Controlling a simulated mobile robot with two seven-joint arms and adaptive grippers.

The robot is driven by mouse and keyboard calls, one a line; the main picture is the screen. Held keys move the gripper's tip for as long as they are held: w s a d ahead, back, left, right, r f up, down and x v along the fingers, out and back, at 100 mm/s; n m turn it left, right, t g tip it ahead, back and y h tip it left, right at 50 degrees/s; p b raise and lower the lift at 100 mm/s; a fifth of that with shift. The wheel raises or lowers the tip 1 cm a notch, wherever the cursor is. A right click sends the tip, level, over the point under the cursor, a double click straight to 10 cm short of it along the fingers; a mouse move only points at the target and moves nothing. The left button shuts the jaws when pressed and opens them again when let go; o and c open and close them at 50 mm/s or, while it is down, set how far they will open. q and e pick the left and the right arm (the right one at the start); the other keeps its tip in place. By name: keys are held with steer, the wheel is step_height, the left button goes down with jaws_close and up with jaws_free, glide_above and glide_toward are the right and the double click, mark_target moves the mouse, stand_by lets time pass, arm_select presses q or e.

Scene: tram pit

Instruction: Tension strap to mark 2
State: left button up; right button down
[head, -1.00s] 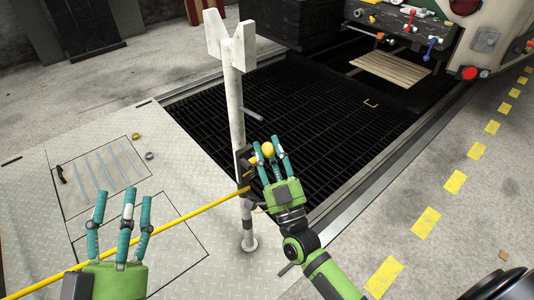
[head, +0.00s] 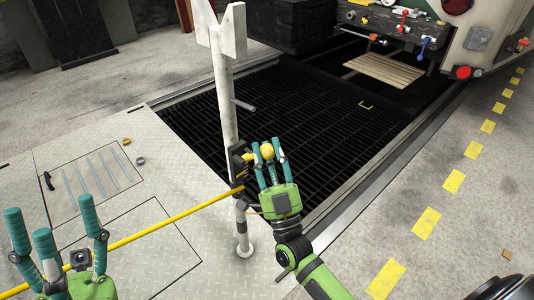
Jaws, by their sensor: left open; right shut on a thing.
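The yellow strap (head: 165,224) runs straight from the lower left edge up to a black ratchet (head: 238,165) on the white forked post (head: 228,110). No mark number is legible on it. My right gripper (head: 267,155) is shut on the yellow ball knob (head: 267,151) beside the ratchet, right of the post; its fingers partly hide the knob. My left gripper (head: 52,228) is open and empty at the lower left, its fingers pointing up, and it overlaps the strap in the picture. I cannot tell whether it touches the strap.
A dark grating (head: 290,115) covers the pit behind the post. The tram front (head: 480,40) stands at upper right.

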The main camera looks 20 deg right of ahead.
steer(key=shift+r, duration=0.25)
steer(key=c, duration=0.9)
jaws_free()
steer(key=shift+s, duration=0.1)
steer(key=shift+o, duration=0.2)
steer(key=shift+f, duration=0.1)
steer(key=shift+s+f, duration=0.3)
steer(key=shift+f, duration=0.15)
steer(key=v, duration=1.1)
